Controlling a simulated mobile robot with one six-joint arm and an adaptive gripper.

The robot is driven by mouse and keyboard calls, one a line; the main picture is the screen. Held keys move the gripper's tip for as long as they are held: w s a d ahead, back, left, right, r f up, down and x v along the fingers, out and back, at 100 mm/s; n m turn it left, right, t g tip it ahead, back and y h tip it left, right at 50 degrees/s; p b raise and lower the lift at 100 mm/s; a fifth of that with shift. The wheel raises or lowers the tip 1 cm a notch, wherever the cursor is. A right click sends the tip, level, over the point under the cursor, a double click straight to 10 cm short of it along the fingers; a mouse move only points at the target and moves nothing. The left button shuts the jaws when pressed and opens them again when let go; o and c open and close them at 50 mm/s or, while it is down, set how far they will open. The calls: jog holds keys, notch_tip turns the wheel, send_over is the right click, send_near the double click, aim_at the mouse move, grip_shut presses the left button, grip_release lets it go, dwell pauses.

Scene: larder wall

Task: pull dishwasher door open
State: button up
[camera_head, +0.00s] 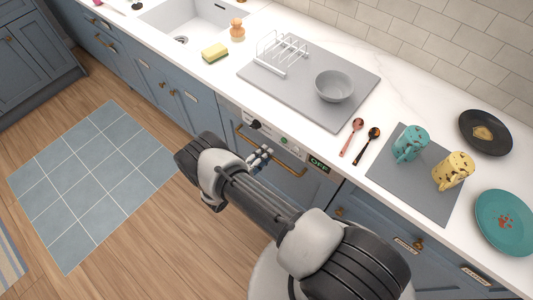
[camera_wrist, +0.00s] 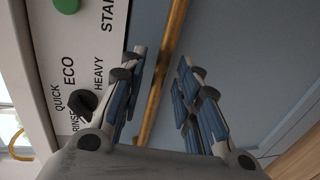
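The dishwasher has a blue front door (camera_head: 312,188) that sits shut, flush with the cabinets beside it. Its light control panel (camera_head: 290,146) shows a dark display reading OFF. A long brass bar handle (camera_head: 286,166) runs across the top of the door. My gripper (camera_head: 262,156) is at the handle's middle. In the wrist view my gripper (camera_wrist: 160,65) is open, with a finger on each side of the brass bar (camera_wrist: 168,50).
Above is a white worktop with a grey mat (camera_head: 265,85) under a toast rack and a bowl (camera_head: 334,86). Two spoons and a darker mat (camera_head: 425,203) with mugs lie to the right. Blue cabinets flank the dishwasher. The wooden floor in front is clear, with a blue rug (camera_head: 90,175) at left.

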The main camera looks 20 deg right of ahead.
jog(key=shift+x, duration=1)
grip_shut()
